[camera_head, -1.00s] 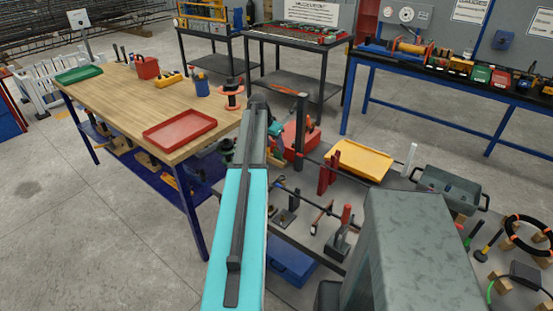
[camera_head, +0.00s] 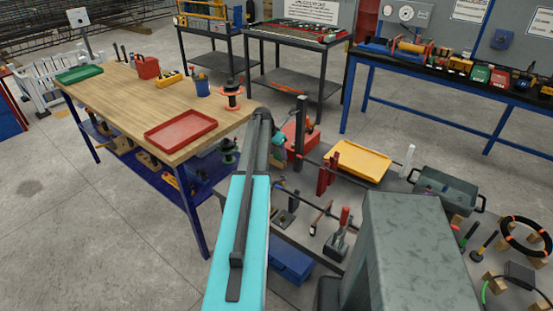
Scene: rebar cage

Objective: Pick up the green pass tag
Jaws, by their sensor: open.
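I cannot make out a green pass tag for certain in the head view. A small green item (camera_head: 480,74) sits in the row on the black-topped blue bench at the right, but it is too small to identify. My turquoise and dark arm rises through the middle of the view. Its far end bends away past the corner of the wooden table. My gripper is not visible; the arm hides what lies behind it.
A wooden table (camera_head: 125,100) at left carries a red tray (camera_head: 180,130) and a green tray (camera_head: 79,74). A low grey table with a yellow tray (camera_head: 357,162), a grey bin (camera_head: 447,190) and tools lies beyond my arm. Floor at lower left is clear.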

